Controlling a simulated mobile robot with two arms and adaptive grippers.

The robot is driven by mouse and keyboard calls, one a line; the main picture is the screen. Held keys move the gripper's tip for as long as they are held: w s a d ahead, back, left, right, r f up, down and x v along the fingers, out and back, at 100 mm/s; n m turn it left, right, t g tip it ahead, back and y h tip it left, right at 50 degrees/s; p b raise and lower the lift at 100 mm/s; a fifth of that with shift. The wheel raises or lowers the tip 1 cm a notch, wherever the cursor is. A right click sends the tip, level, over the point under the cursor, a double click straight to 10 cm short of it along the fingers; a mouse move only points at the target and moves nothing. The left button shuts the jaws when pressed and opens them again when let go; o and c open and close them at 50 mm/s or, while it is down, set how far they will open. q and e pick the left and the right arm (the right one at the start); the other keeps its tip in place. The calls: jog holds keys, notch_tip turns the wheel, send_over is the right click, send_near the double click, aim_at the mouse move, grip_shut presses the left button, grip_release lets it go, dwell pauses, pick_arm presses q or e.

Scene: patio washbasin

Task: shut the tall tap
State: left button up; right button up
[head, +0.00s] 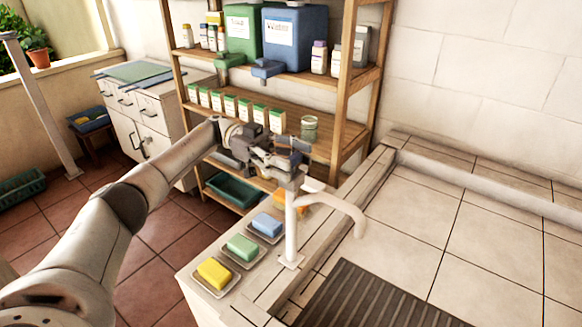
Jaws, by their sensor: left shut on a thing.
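The tall tap (291,228) is white, with an upright post on the basin's edge and a spout that curves to the right and down. My left gripper (296,160) is at the top of the tap, shut on its handle. The fingers hide most of the handle, so its angle cannot be told. No water shows below the spout. My right gripper is not in view.
Yellow (214,273), green (243,247) and blue (267,225) soaps lie in dishes on the ledge left of the tap. A wooden shelf (343,85) with bottles and boxes stands behind. A dark ribbed mat (372,298) lies in front of the tap. The tiled area to the right is clear.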

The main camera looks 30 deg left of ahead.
aim_at(291, 158)
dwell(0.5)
pick_arm(q)
jog(key=o, duration=1)
notch_tip(291, 158, up, 10)
jog(key=shift+r, duration=0.1)
dwell(0.4)
